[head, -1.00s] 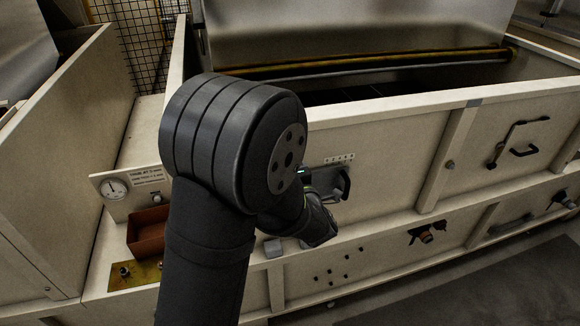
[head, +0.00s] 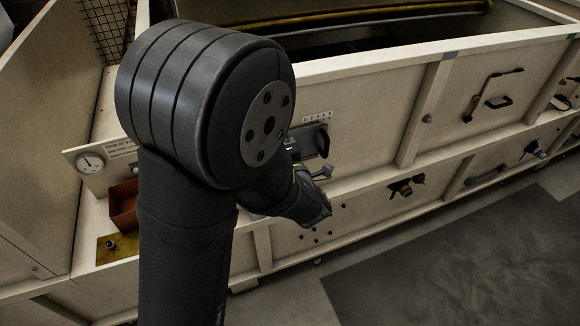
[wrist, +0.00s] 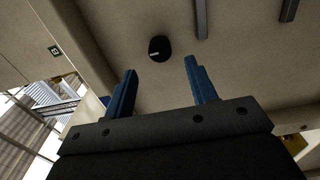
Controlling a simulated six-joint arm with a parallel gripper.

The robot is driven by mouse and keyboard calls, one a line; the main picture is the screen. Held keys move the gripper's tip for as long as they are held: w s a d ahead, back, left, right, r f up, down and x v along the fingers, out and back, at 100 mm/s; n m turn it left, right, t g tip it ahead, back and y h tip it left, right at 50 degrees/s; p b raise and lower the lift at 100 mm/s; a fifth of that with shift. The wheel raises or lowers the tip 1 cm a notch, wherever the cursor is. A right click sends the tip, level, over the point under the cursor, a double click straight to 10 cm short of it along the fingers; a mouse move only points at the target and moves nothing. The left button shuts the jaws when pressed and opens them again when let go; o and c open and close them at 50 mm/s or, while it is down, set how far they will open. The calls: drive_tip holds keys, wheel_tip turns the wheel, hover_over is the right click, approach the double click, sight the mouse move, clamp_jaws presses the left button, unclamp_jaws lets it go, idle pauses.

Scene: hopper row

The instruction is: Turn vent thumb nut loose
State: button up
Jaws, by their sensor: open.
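My gripper (wrist: 160,70) is open and empty, with its two blue fingers apart. In the wrist view a dark round knob (wrist: 159,48) sits on a cream panel beyond the fingertips, between them in the picture; no contact shows. I cannot tell whether it is the vent thumb nut. In the head view my arm partly covers the panel, and the fingers are not clear there. A small fitting (head: 133,167) sits on the gauge plate at the left. Another small knob (head: 110,244) stands on a brass plate (head: 128,249).
A round gauge (head: 90,162) and a rust-brown bin (head: 123,212) are left of my arm. A black handle (head: 314,142) projects from the hopper wall near my wrist. A bent handle (head: 490,98) is further right. The floor (head: 440,260) in front is clear.

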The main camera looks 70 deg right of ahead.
drive_tip(key=v, duration=1.1)
idle(0.6)
drive_tip(key=x, duration=1.7)
drive_tip(key=v, duration=1.7)
drive_tip(key=w+d+m, duration=1.2)
drive_tip(key=m, duration=0.3)
idle(0.7)
